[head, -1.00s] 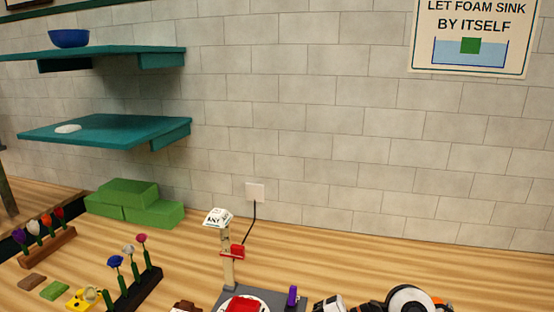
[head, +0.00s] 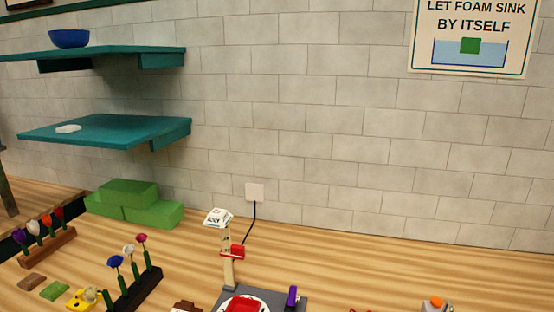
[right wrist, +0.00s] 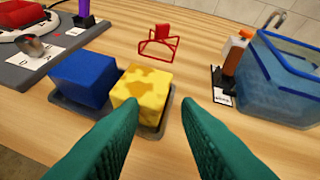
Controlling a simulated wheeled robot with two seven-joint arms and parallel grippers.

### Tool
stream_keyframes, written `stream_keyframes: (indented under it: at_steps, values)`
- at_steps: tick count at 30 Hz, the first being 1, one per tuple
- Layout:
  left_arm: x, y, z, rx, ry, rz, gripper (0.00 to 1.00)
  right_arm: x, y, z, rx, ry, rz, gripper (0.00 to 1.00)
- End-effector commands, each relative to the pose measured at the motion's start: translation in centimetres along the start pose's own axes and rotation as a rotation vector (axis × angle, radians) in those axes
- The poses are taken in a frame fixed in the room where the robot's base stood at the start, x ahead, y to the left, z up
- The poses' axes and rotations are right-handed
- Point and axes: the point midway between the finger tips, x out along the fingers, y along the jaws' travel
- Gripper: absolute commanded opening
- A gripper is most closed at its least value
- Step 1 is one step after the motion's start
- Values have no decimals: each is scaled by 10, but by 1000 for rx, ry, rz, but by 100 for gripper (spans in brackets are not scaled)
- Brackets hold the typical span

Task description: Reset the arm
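My right gripper (right wrist: 160,130) shows in the right wrist view as two green fingers, spread apart with nothing between them. A yellow patterned block (right wrist: 142,92) is beyond the fingertips, on a dark tray (right wrist: 152,130). A blue block (right wrist: 83,78) is beside it on the left. Neither block is held. Neither gripper shows in the head view, and my left gripper is not seen anywhere.
A red wire stand (right wrist: 158,44) is behind the blocks. A clear blue tank (right wrist: 282,78) is at the right. A turntable station (head: 262,298), flower racks (head: 135,290) and green foam bricks (head: 130,203) show in the head view.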

Motion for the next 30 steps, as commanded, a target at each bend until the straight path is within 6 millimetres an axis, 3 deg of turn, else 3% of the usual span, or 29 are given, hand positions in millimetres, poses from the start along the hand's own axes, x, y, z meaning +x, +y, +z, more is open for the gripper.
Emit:
stream_keyframes:
  at_steps: [1, 3, 12, 17, 23, 26, 30]
  values:
    - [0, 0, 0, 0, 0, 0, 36, -6, 1, -26, -3, 105, 15, 30]
    - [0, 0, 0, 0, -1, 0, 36, -16, 5, -55, -16, 229, 43, 30]
    - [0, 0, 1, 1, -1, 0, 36, -65, 21, -145, -78, 626, 191, 30]
    - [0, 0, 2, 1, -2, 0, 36, -28, 28, -172, -81, 634, 187, 30]
    - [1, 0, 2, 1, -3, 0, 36, 17, 39, -222, -85, 660, 191, 30]
    - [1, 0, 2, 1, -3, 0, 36, 41, 45, -258, -89, 678, 194, 30]
    - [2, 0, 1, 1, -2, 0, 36, 71, 53, -323, -95, 706, 198, 30]
